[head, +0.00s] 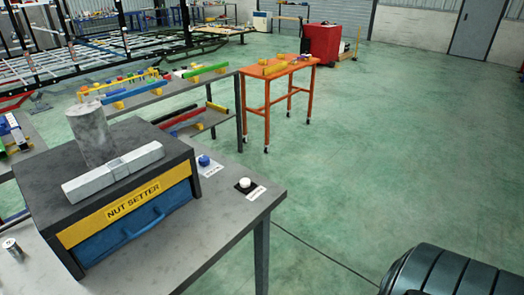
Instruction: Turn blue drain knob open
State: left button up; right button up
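A blue round knob (203,160) stands on the grey bench top, at the right of the nut setter box. A small white label lies beside it, too small to read. It is the only blue knob I see on this bench; I cannot tell its turn position. Neither of my grippers shows in the head view, and nothing touches the blue knob.
The dark box marked NUT SETTER (132,202), topped by a grey cylinder and bar, fills the bench's left. A metal cylinder (12,248) stands at front left. An orange table (281,68) is behind. A dark ribbed object (450,272) is at bottom right. Green floor right is open.

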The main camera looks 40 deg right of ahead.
aim_at(204, 160)
jog(key=z, duration=0.9)
jog(key=l+u, duration=0.1)
jog(key=u, duration=0.4)
jog(key=i+l+u, duration=0.15)
jog(key=l+u, duration=0.25)
jog(key=l, duration=0.55)
jog(key=l+u, duration=0.4)
jog(key=l, duration=0.55)
jog(key=i, duration=0.05)
